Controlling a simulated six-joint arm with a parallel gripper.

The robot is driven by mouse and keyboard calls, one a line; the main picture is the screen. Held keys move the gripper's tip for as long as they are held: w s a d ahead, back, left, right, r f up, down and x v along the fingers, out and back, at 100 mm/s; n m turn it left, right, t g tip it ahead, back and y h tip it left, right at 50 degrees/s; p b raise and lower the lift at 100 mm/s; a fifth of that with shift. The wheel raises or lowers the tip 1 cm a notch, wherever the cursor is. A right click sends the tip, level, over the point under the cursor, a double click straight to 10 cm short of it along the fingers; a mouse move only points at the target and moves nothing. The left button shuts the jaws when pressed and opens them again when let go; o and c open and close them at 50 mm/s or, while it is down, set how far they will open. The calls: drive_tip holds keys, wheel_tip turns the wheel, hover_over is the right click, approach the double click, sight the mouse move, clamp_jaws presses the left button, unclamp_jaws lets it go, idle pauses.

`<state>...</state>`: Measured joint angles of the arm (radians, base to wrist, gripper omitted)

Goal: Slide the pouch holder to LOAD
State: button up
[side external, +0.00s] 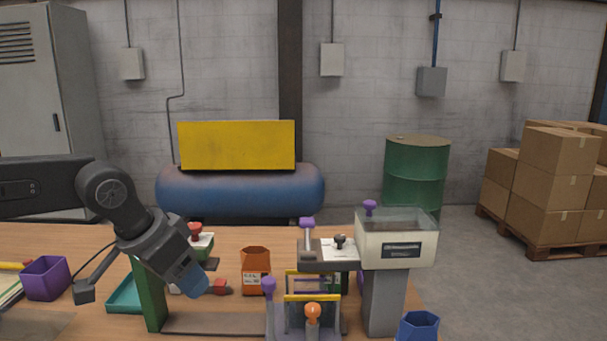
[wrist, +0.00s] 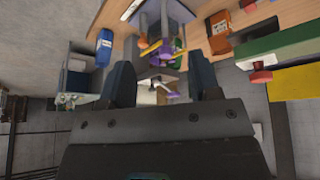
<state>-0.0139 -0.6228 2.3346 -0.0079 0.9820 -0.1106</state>
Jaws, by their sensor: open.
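The pouch holder appears to be the frame with yellow top bars (side external: 312,297) at the front centre of the bench in the side view. No LOAD marking is legible. My gripper (side external: 192,284) is left of the holder, tilted down over the bench and apart from the holder. In the wrist view my gripper (wrist: 162,88) is open and empty, with yellow and purple parts of the station showing beyond its fingers.
A white filler box (side external: 396,248) on a grey post stands right of the holder. An orange pouch-like container (side external: 255,270) stands behind left. A green post (side external: 147,295) and teal tray (side external: 124,297) are close to my gripper. A blue cup (side external: 417,326) is front right.

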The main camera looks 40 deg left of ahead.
drive_tip(key=w+a+r+n+g, duration=0.2)
drive_tip(key=w+r+n, duration=0.3)
drive_tip(key=w, duration=0.7)
drive_tip(key=w+a+r+n+g, duration=0.2)
drive_tip(key=w+r+n, duration=0.25)
drive_tip(key=w, duration=0.75)
drive_tip(key=w+f+n, duration=0.2)
drive_tip(key=w+f, duration=0.1)
drive_tip(key=w+f+n+g+h, duration=0.1)
drive_tip(key=w+f+n, duration=0.2)
drive_tip(key=f, duration=0.1)
drive_tip(key=shift+d+f, duration=0.1)
wheel_tip(320, 180, up, 3)
drive_tip(key=shift+r, duration=0.95)
drive_tip(key=shift+s+r, duration=0.25)
drive_tip(key=shift+r, duration=0.1)
